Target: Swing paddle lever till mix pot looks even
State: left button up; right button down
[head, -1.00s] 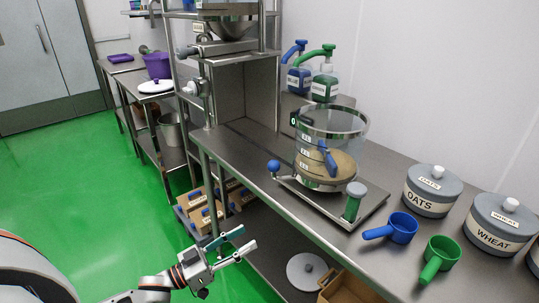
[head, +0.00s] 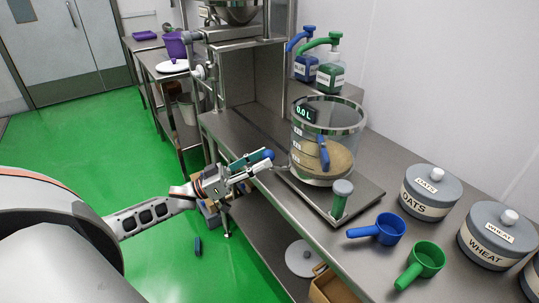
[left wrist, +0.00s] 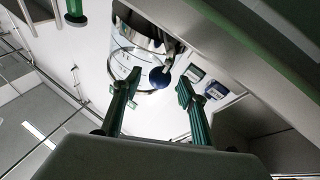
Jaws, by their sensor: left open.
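The mix pot (head: 346,128) is a clear drum on a steel base plate on the bench, with a tan, grainy load in its bottom. A blue paddle (head: 323,153) stands inside it. The paddle lever's blue ball knob (head: 268,155) sticks out on the pot's left side, over the bench edge. My left gripper (head: 255,164) is open at the knob. In the left wrist view the knob (left wrist: 160,77) shows between the open green fingertips (left wrist: 158,84); I cannot tell whether they touch it. My right gripper is not in view.
Blue (head: 389,229) and green (head: 424,259) scoops and oats (head: 430,195) and wheat (head: 497,240) tubs stand at right. Pump bottles (head: 329,74) stand behind the pot. A shelf upright (head: 215,95) rises at left.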

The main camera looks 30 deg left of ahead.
aim_at(269, 156)
pick_arm(q)
jog(key=shift+x, duration=1.5)
grip_shut()
